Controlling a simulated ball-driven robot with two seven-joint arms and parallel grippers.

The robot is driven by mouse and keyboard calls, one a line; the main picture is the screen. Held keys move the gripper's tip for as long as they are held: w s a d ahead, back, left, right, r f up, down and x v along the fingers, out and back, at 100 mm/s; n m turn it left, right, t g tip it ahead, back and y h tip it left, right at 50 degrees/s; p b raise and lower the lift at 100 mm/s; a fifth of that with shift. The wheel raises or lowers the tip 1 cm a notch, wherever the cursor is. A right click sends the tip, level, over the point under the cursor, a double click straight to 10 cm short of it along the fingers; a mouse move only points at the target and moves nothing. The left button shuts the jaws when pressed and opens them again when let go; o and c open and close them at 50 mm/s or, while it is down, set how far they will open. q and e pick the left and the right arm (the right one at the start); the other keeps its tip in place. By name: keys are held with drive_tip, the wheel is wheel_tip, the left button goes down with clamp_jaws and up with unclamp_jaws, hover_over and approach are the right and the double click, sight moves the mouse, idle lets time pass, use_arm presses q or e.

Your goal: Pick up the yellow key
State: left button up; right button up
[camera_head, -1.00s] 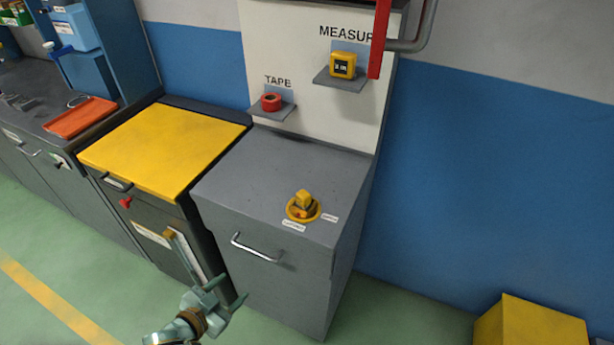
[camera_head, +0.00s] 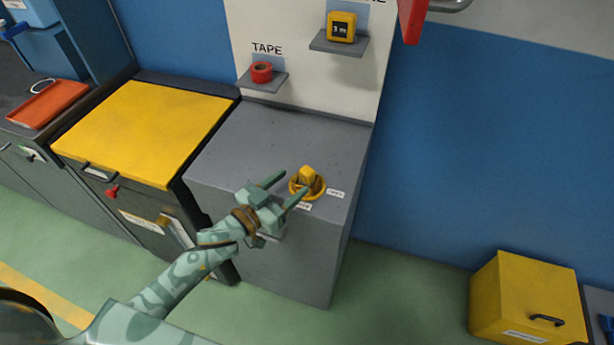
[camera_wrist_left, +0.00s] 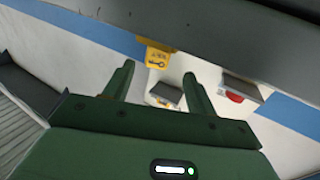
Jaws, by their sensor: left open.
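The yellow key (camera_head: 308,175) stands in a round yellow switch base on the grey cabinet top (camera_head: 270,140). My left gripper (camera_head: 295,181) is open and empty, reaching over the front of the cabinet from the left. In the head view one fingertip overlaps the near side of the switch base; I cannot tell whether it touches. My right gripper is not in view.
A red tape roll (camera_head: 261,71) and a yellow measure (camera_head: 341,27) sit on small wall shelves behind. A yellow-topped cabinet (camera_head: 140,130) adjoins on the left. A yellow box (camera_head: 520,300) stands at the lower right. Most of the grey cabinet top is clear.

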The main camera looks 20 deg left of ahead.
sight(303, 176)
use_arm(q)
drive_tip(key=x, duration=0.3)
drive_tip(key=b+x, duration=0.1)
drive_tip(key=x, duration=0.2)
drive_tip(key=shift+d, duration=0.3)
drive_tip(key=shift+s, duration=0.1)
drive_tip(key=c, duration=1.1)
